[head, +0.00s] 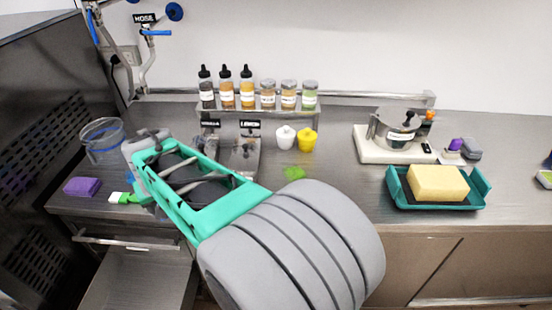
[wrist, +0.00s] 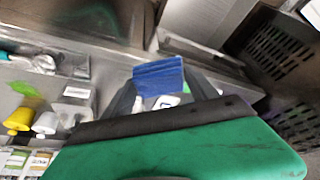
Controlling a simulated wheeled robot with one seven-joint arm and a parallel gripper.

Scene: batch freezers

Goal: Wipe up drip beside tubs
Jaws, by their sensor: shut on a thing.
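A purple sponge-like block (head: 82,187) is near the front left corner of the steel counter in the head view. In the head view my own arm largely hides the gripper. The bright green drip (head: 293,173) lies on the counter, in front of the white tub (head: 285,137) and the yellow tub (head: 306,139). The drip also shows at the left of the wrist view (wrist: 25,92), apart from my gripper.
A clear jug (head: 102,140) stands at the back left. Several bottles (head: 227,92) and jars line a raised shelf. Counter around the drip looks clear.

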